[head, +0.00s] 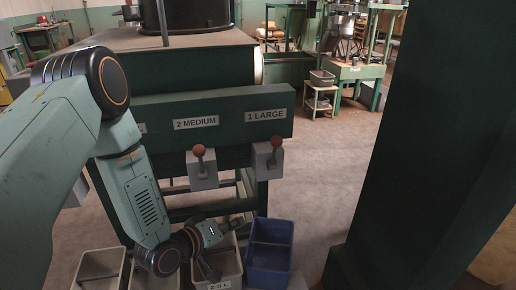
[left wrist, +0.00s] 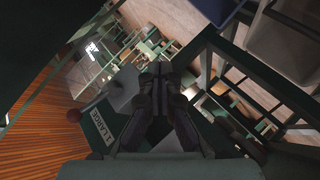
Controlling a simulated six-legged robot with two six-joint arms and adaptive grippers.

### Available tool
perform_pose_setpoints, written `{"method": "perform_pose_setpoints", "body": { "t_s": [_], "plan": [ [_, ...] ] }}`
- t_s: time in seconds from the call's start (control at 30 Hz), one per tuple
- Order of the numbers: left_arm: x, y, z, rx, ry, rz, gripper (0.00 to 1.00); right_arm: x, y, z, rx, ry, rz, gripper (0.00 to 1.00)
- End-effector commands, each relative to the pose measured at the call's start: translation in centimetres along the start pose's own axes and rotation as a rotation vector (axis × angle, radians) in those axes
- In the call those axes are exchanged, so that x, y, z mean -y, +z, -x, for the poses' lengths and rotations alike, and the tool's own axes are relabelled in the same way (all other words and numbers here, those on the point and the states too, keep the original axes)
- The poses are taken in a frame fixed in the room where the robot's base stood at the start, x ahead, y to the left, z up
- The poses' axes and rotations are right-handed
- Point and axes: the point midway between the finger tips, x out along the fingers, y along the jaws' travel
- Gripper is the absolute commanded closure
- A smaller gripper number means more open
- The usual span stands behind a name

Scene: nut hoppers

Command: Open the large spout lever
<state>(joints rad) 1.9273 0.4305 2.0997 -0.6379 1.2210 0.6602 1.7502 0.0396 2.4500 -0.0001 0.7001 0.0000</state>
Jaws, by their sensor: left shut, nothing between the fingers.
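The large spout lever (head: 276,143) has a reddish ball knob and stands on a grey spout box (head: 267,160) under the "1 LARGE" label (head: 266,114). My left gripper (head: 222,229) is low, over the bins, below and to the left of the large spout. Its fingers (left wrist: 160,72) are shut and empty, apart from the lever. My right gripper is not in view.
The medium lever (head: 198,151) stands left of the large one, under the "2 MEDIUM" label (head: 196,122). A blue bin (head: 270,229) and grey bins (head: 100,258) sit below the spouts. A dark green post (head: 420,150) blocks the right. Open floor (head: 320,170) lies between.

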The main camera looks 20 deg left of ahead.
Motion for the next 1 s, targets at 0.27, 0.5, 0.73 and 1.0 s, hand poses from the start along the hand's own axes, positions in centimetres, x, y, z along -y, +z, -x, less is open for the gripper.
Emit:
{"method": "perform_pose_setpoints", "body": {
  "t_s": [0.27,0.5,0.73,1.0],
  "plan": [
    [-7.0,-9.1,0.2,-0.149,0.433,0.256,1.00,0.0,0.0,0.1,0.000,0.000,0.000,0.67],
    [-9.0,-11.2,1.3,-0.147,0.571,0.340,1.00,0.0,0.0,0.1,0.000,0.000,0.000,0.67],
    [-9.0,-11.2,1.4,-0.147,0.574,0.345,1.00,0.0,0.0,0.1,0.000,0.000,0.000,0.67],
    [-9.7,-11.3,0.3,-0.145,0.574,0.339,1.00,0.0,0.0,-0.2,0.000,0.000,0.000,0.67]
  ]
}}
